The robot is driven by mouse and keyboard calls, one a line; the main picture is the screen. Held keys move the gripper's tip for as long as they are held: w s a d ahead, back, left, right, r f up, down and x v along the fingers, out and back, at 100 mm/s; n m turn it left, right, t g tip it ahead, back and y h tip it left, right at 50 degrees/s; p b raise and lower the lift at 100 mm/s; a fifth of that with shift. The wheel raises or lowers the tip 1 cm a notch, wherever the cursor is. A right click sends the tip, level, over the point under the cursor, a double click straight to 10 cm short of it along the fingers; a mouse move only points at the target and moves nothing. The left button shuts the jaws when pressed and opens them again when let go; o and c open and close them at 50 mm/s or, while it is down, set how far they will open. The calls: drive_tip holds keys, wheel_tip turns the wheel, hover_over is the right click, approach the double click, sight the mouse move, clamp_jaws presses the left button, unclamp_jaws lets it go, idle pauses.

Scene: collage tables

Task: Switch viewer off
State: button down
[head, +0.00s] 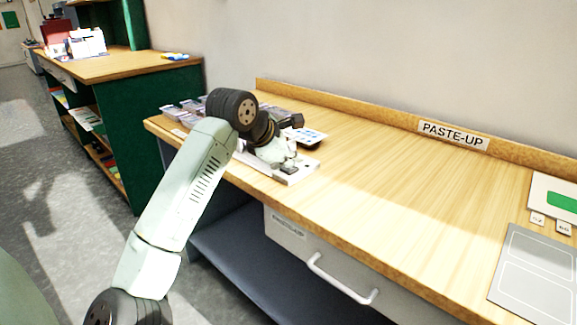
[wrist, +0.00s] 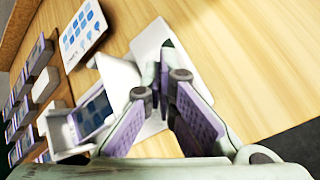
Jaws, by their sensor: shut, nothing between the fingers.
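The viewer appears to be the white device on the wooden table, partly hidden by my arm; its pale base (head: 300,175) shows in the head view. In the wrist view, I see its white body (wrist: 118,75), a tilted bluish panel (wrist: 92,115) and a flat pale base plate (wrist: 152,40). My gripper (wrist: 160,75) is shut and empty, with its fingertips over the base plate. In the head view my gripper (head: 290,155) is low over the device. Whether the fingertips touch it, and the switch itself, I cannot tell.
A white card with blue shapes (wrist: 83,34) lies beside the device. Several small grey-purple blocks (wrist: 40,57) stand in rows at the left. The table (head: 400,190) is clear to the right, up to a grey board (head: 540,268). A low ledge (head: 380,118) runs along the wall.

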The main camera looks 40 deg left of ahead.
sight(291, 169)
drive_tip(key=shift+r, duration=0.65)
drive_tip(key=shift+r+p, duration=2)
drive_tip(key=shift+r, duration=1)
